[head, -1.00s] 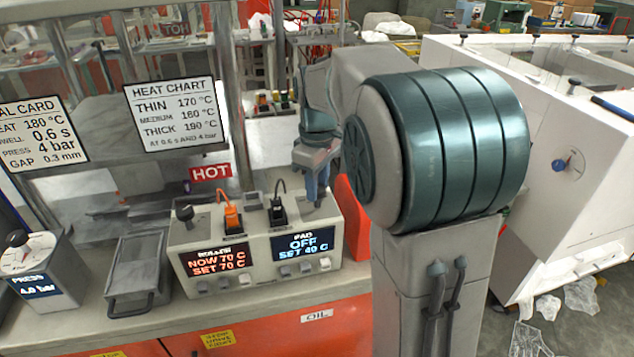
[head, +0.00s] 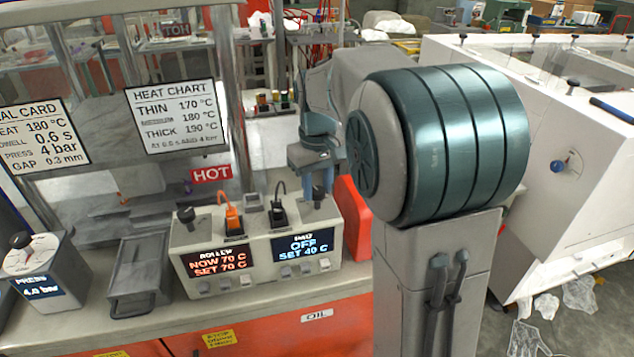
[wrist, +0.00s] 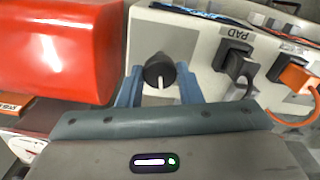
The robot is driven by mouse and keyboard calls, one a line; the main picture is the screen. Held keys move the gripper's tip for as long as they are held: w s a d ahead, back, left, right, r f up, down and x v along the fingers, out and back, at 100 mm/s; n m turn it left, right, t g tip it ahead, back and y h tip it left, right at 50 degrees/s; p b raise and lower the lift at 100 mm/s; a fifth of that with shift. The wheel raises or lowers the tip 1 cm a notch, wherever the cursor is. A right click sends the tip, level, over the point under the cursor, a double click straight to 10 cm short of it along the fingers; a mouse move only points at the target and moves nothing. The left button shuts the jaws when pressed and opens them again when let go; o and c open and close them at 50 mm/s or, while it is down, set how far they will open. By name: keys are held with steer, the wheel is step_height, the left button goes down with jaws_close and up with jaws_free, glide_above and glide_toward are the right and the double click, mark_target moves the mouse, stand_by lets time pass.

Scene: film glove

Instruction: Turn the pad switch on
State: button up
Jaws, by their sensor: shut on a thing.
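The pad switch is a black knob with a white mark (wrist: 159,70) on the grey control box (wrist: 180,42). In the wrist view my gripper (wrist: 160,88) has one blue finger on each side of the knob and is shut on it. The white mark points toward my palm. In the head view my gripper (head: 319,185) is over the right rear of the control box (head: 262,255), and the fingers partly hide the knob. The pad display (head: 303,245) reads OFF, SET 40 C.
A black plug (head: 278,213) and an orange plug (head: 232,218) with cords sit left of my gripper. A second knob (head: 186,215) is at the box's left. A red rounded body (wrist: 65,50) stands close beside the box. The roller display (head: 217,260) reads 70 C.

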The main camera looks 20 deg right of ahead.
mark_target(317, 190)
steer(key=m+p, duration=0.1)
steer(key=m, duration=0.5)
steer(key=shift+r, duration=0.1)
steer(key=m, duration=0.5)
steer(key=shift+m+p, duration=0.4)
steer(key=o, duration=1)
step_height(317, 190, up, 14)
steer(key=shift+f, duration=0.1)
steer(key=s+f+n+t, duration=0.1)
steer(key=s+f+n, duration=0.2)
steer(key=s, duration=0.4)
steer(key=s+f+n+t, duration=0.1)
steer(key=s+f+n, duration=0.2)
steer(key=s+f, duration=0.3)
steer(key=s+f+n+t, duration=0.1)
steer(key=s+f+n, duration=0.1)
steer(key=s+f, duration=0.3)
steer(key=shift+s+a+f+n, duration=0.1)
steer(key=shift+s+n, duration=0.3)
steer(key=shift+s, duration=1.1)
